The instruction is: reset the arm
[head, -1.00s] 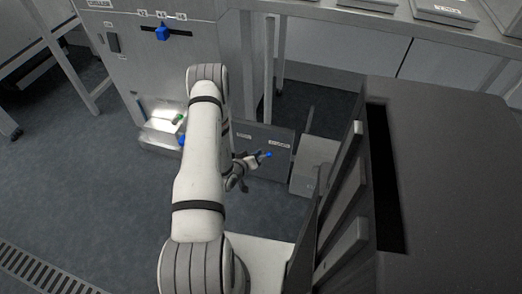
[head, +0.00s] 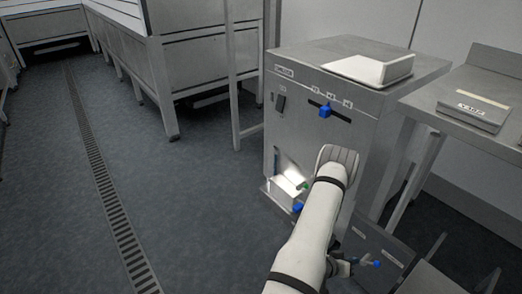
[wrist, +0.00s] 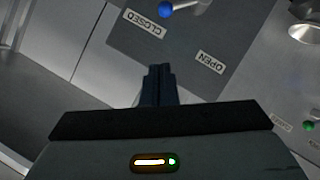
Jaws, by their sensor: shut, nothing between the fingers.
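My arm (head: 312,235) reaches up from the bottom of the head view, bends at the elbow and hangs down in front of the steel machine. My gripper (wrist: 158,85) shows in the wrist view with its dark fingers together and nothing between them. Its fingertips are not clear in the head view. The fingers point towards a dark panel (wrist: 125,40) with CLOSED and OPEN labels. A blue knob (wrist: 165,9) shows at the top edge of the wrist view, apart from the fingers; it also shows in the head view (head: 376,263).
The steel machine (head: 350,165) has a blue slider knob (head: 325,111) and a lit outlet (head: 287,184) low in front. A side table (head: 440,120) holds a labelled box (head: 472,112). Open floor (head: 195,215) with a drain grate (head: 107,190) lies left.

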